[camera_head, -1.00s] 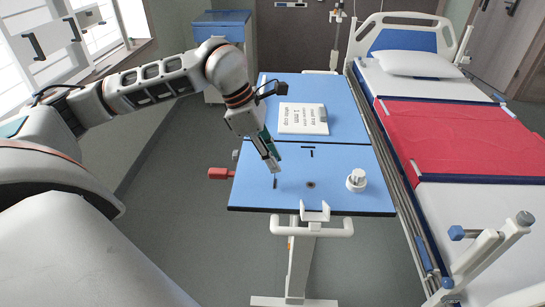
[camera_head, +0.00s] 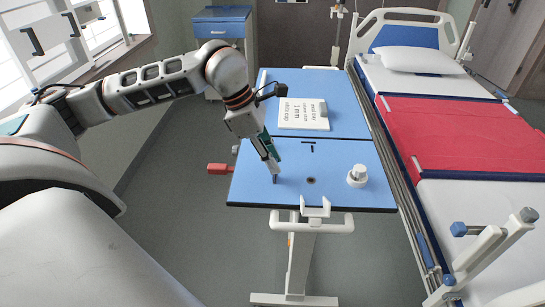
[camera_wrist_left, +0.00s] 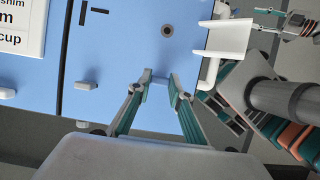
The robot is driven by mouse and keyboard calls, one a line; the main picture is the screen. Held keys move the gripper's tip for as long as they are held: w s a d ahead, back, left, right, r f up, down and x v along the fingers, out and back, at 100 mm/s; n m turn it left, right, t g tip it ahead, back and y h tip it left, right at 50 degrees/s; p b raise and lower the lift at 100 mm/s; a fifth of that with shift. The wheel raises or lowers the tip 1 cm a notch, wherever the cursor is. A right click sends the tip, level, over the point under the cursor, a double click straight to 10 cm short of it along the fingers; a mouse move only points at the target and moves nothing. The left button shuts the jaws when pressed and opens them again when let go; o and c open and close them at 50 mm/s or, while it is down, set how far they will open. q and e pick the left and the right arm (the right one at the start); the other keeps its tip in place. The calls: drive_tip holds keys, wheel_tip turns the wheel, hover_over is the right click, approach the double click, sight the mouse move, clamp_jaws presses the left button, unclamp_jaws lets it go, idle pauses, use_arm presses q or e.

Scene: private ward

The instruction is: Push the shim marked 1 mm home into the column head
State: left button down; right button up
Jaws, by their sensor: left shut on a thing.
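My left gripper (camera_head: 274,172) is low over the left front of the blue tabletop (camera_head: 250,196). Its fingertips (camera_wrist_left: 160,82) are closed on a small blue piece (camera_wrist_left: 160,79), which shows as a dark blue upright sliver (camera_head: 275,180) under the tips in the head view. I cannot read any marking on it, and cannot tell whether it touches the tabletop. A white card (camera_head: 303,115) with black print, including "1 mm", lies on the far panel. In the left wrist view, my right gripper (camera_wrist_left: 258,20) appears at the top right with its fingers apart and empty.
A white round knobbed piece (camera_head: 357,177) stands at the right, near a dark round hole (camera_head: 311,180). Black marks (camera_head: 308,146) lie farther back. A white forked bracket (camera_head: 316,208) is at the front edge. A red handle (camera_head: 219,169) sticks out left. The bed (camera_head: 440,140) is close on the right.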

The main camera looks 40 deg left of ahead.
sight(278, 179)
use_arm(q)
drive_tip(key=shift+f, duration=0.1)
idle(0.3)
drive_tip(key=shift+f+b, duration=0.35)
drive_tip(key=shift+f, duration=0.25)
use_arm(e)
drive_tip(key=shift+s+f, duration=0.1)
drive_tip(key=shift+f, duration=0.3)
use_arm(q)
drive_tip(key=shift+f, duration=0.1)
use_arm(e)
drive_tip(key=shift+f, duration=0.1)
use_arm(q)
drive_tip(key=shift+f, duration=0.35)
use_arm(e)
drive_tip(key=shift+s+f, duration=0.15)
drive_tip(key=shift+f, duration=0.15)
use_arm(q)
drive_tip(key=shift+f+b, duration=0.6)
drive_tip(key=shift+f, duration=0.1)
use_arm(e)
drive_tip(key=shift+s+f, duration=0.25)
drive_tip(key=shift+f, duration=0.3)
use_arm(q)
drive_tip(key=c, duration=1.8)
unclamp_jaws()
drive_tip(key=shift+o, duration=0.2)
drive_tip(key=shift+r, duration=0.1)
